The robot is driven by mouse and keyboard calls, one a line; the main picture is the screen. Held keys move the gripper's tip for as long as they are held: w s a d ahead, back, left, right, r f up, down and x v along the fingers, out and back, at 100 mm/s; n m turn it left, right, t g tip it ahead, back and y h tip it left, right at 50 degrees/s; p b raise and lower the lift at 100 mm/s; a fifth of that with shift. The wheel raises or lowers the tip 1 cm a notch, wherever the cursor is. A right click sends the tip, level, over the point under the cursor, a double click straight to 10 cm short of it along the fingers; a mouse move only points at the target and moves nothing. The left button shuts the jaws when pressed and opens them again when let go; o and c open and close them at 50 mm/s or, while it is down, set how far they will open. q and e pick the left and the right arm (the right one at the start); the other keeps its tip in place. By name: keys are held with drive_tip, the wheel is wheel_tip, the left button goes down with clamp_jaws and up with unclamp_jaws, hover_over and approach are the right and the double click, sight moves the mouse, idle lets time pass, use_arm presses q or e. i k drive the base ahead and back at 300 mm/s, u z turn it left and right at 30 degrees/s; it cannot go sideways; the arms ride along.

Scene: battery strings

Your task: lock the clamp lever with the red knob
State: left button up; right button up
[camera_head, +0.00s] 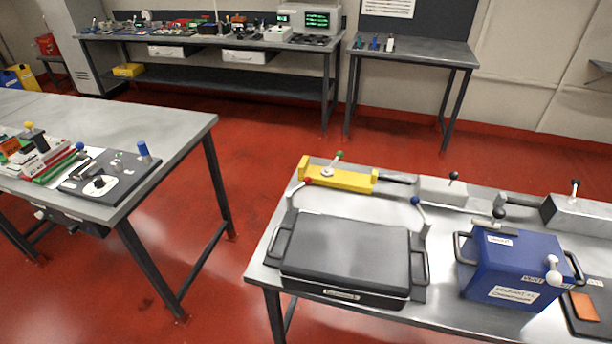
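The clamp lever with the red knob (307,181) stands at the back left corner of a dark grey flat box (345,252) on the right-hand table. Its pale arm (293,193) leans up and to the right, with the knob near the yellow block behind. A matching lever with a blue knob (415,201) stands at the box's back right corner. The box has a black handle on each side. Whether the red-knob lever is locked cannot be told. Neither of my grippers is in view.
A yellow block (345,180) with a green-knob lever (338,156) lies close behind the red knob. A blue case (512,265) stands right of the box on the metal table (262,270). Another table (180,135) is at left, with red floor between.

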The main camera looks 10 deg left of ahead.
sight(307, 181)
drive_tip(key=z, duration=0.4)
drive_tip(key=k, duration=0.25)
drive_tip(key=u, duration=0.95)
drive_tip(key=i, duration=1.1)
drive_tip(key=z, duration=0.6)
